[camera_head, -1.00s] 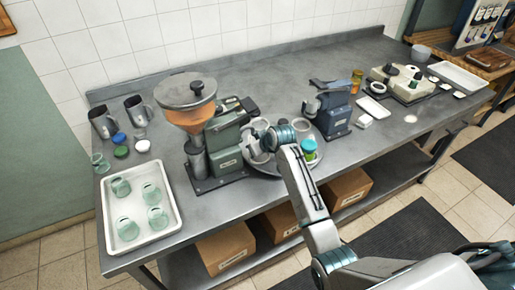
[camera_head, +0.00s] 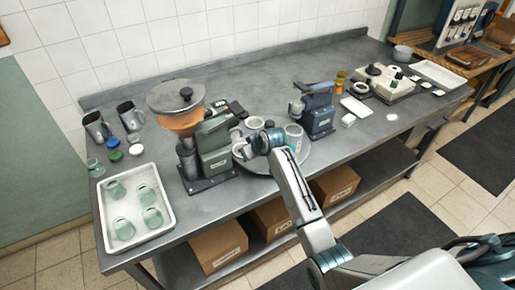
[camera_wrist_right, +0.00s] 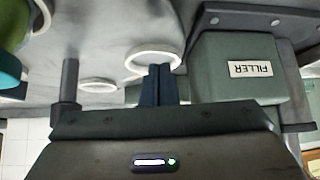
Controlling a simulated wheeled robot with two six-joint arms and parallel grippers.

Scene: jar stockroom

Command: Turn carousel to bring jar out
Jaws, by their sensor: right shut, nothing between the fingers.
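The round grey carousel (camera_head: 304,153) sits on the bench beside the green filler machine (camera_head: 214,146), partly hidden by my right arm. A pale jar (camera_head: 293,136) stands on its back right part. In the right wrist view, my right gripper (camera_wrist_right: 158,72) is shut and empty, its fingertips at a white ring-shaped rim (camera_wrist_right: 154,58); I cannot tell whether they touch. A second pale ring (camera_wrist_right: 98,86) and an upright post (camera_wrist_right: 70,80) show nearby. A green and teal object (camera_wrist_right: 8,65) is cut off at the left edge. My left gripper is not in view.
A white tray (camera_head: 167,216) with several greenish glass jars is at the bench's left. A blue-grey machine (camera_head: 318,108) stands close right of the carousel. The filler (camera_wrist_right: 245,75) is close to my fingers. Boxes (camera_head: 218,244) sit on the shelf below.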

